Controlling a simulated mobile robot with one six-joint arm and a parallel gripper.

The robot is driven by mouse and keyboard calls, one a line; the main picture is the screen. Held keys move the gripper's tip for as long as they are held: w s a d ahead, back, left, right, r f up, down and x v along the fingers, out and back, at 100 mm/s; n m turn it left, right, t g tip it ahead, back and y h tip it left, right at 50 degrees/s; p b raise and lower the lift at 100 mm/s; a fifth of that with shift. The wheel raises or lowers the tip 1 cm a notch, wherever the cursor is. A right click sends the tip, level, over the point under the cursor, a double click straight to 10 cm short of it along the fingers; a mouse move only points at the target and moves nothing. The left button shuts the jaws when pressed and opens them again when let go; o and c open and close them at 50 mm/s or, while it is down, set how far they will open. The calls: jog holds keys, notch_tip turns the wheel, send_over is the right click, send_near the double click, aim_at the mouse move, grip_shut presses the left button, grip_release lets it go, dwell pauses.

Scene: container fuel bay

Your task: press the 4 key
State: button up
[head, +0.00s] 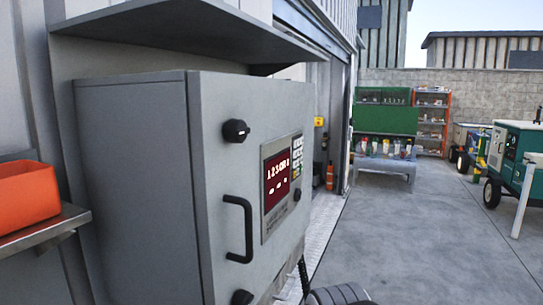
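A grey metal cabinet (140,170) fills the left and middle of the head view. Its front face carries a panel with a red lit display (277,178). A small keypad (298,150) with light keys is at the panel's upper right edge, seen at a steep angle. The keys are too small to read, so I cannot tell which one is the 4 key. My gripper is not in view, and nothing covers the keypad.
The cabinet front has a black handle (246,230) and black knobs (236,130). A shelf (45,228) with an orange bin (28,193) is at left. Open concrete floor (420,240) lies right.

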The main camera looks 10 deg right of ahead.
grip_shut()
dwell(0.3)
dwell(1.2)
